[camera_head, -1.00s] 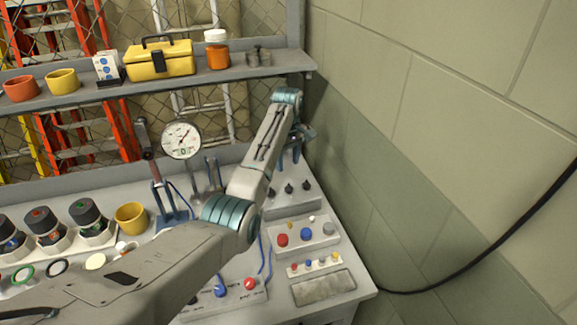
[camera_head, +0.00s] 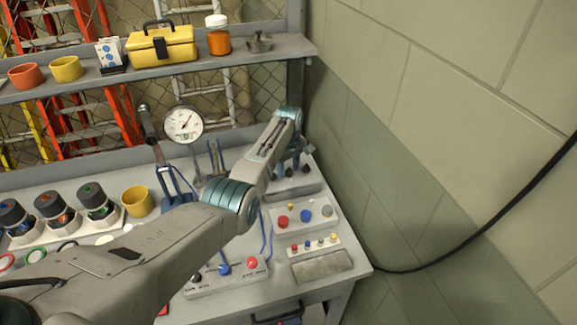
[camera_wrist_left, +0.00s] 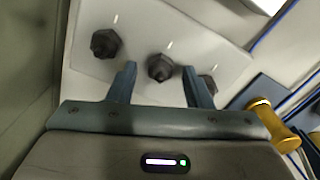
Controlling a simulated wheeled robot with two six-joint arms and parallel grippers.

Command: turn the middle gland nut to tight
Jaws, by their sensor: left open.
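Three dark gland nuts stand in a row on a pale plate (camera_wrist_left: 85,65) in the left wrist view. The middle gland nut (camera_wrist_left: 160,67) has a white tick mark beside it. Another nut (camera_wrist_left: 105,43) is to its left, and a third (camera_wrist_left: 207,85) is partly hidden behind a finger. My left gripper (camera_wrist_left: 159,75) is open and empty, its fingertips either side of the middle nut in the picture; contact cannot be told. In the head view my left gripper (camera_head: 298,150) is just above the nut block (camera_head: 300,188) and partly hides it. My right gripper is not in view.
A box with coloured knobs (camera_head: 323,227) and a grey pad (camera_head: 321,267) are in front of the nut block. A dial gauge (camera_head: 184,124) stands to the left. The wall (camera_head: 420,130) is close on the right. A yellow-handled tool (camera_wrist_left: 272,123) is near the gripper.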

